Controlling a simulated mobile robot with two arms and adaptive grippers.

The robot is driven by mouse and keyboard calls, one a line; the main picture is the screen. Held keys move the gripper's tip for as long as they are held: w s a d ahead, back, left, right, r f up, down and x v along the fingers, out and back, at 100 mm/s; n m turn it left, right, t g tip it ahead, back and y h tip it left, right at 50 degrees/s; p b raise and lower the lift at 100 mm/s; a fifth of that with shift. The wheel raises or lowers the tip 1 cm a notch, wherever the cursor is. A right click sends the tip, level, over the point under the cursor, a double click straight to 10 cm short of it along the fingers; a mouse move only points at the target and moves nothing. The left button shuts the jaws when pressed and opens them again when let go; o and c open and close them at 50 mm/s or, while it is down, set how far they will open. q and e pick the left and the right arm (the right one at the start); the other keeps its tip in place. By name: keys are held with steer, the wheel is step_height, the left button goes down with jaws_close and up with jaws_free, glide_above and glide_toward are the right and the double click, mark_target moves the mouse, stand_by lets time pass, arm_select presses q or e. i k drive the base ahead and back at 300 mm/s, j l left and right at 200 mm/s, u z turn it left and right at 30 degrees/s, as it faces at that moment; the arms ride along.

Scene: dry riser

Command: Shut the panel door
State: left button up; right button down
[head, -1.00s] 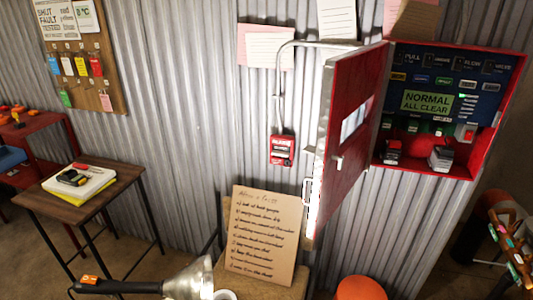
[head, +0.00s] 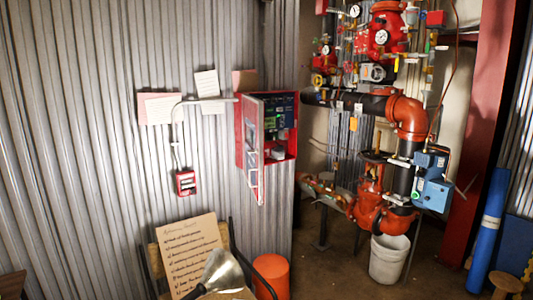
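The red panel (head: 291,148) is mounted on the corrugated metal wall, left of the pipework. Its door (head: 246,167) is hinged on the left and stands open, swung out from the wall. Part of the dark inside face with its controls (head: 282,110) shows to the right of the door. The door hides the left part of the interior. A light-coloured edge and handle area show on the door's free side. Neither of my grippers is in view.
A chair (head: 155,262) with a handwritten board (head: 190,250) and a metal lamp cone (head: 220,268) stands below the panel. An orange bucket (head: 270,277) is beside it. Red pipework (head: 405,115) and a white bucket (head: 388,262) are at right.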

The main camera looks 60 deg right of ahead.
mark_target(252, 108)
steer(key=j+z, duration=0.1)
steer(key=z, duration=0.35)
steer(key=j+z, duration=0.1)
steer(key=z, duration=0.8)
steer(key=k+j+z, duration=0.1)
steer(key=z, duration=0.35)
steer(key=i+l+z, duration=0.65)
